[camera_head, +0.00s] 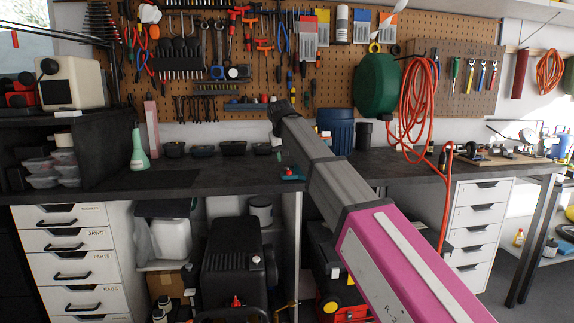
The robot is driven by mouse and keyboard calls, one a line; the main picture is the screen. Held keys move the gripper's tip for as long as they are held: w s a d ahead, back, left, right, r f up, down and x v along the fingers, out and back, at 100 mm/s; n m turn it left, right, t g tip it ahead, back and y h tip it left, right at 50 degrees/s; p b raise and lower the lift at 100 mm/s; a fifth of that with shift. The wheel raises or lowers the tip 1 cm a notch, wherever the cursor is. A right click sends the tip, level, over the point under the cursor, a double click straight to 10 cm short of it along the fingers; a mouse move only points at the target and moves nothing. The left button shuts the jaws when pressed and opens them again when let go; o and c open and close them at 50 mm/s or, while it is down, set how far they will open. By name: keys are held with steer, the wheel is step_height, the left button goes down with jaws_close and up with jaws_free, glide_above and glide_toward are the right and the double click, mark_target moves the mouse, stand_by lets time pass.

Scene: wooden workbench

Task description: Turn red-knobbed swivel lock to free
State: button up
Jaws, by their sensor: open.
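A small blue-green fixture with a red knob, which looks like the swivel lock (292,174), sits at the front edge of the dark workbench (225,181). It is too small to tell which way the knob points. My arm reaches up from the lower right, and its dark wrist bends down above the bench. My gripper (278,147) is small at the end of the wrist, open, behind and slightly left of the lock in the picture. It looks apart from the lock. Its fingertips are hard to make out.
A green flask (138,152) and several black bins (233,148) stand to the left on the bench. A blue container (336,130) is behind my arm. An orange hose (418,105) hangs at the right. The bench front left of the lock is clear.

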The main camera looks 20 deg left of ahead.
steer(key=shift+v, duration=1.95)
steer(key=shift+s, duration=0.1)
